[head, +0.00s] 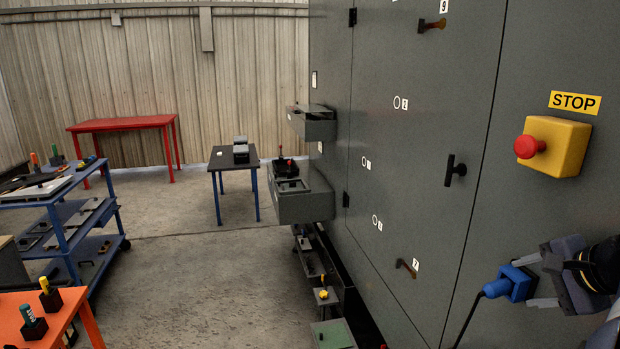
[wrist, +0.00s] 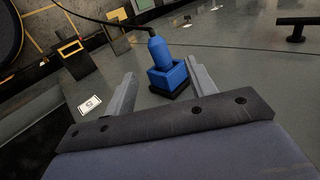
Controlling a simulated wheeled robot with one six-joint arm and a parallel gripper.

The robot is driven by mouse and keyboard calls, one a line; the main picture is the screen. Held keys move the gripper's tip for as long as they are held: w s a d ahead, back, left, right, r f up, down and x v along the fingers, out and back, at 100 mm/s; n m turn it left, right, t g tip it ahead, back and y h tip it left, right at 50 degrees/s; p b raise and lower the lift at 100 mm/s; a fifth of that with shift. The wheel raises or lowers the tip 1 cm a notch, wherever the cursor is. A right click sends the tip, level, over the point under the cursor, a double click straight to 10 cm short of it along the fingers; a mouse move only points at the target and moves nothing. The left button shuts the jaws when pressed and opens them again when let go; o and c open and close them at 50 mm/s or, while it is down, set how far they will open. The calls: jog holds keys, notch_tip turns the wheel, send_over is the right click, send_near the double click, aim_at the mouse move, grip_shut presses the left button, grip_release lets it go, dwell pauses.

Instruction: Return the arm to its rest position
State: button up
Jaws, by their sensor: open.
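My gripper (head: 526,282) is at the right of the head view, in front of the grey cabinet wall (head: 440,110). Its two fingers are spread and hold nothing. A blue plug (wrist: 159,48) with a black cable stands in a blue square socket (wrist: 168,80) on a dark base in the wrist view. The plug and socket lie just beyond and between my open fingertips (wrist: 160,76), seemingly apart from them. In the head view the blue socket (head: 512,284) shows just left of the fingers, with the cable hanging down. How deep the plug sits cannot be told.
A yellow box with a red stop button (head: 545,146) juts from the cabinet above my gripper. A black handle (head: 455,170) and an open drawer (head: 300,195) also stick out. A blue cart (head: 65,230) and tables stand left. The middle floor is clear.

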aim_at(496, 287)
jog(key=p+x, duration=0.1)
jog(key=x, duration=0.9)
jog(key=shift+a+f, duration=0.1)
jog(key=a, duration=0.9)
jog(key=shift+s+p, duration=0.3)
jog(key=shift+s, duration=0.15)
jog(key=shift+f, duration=0.15)
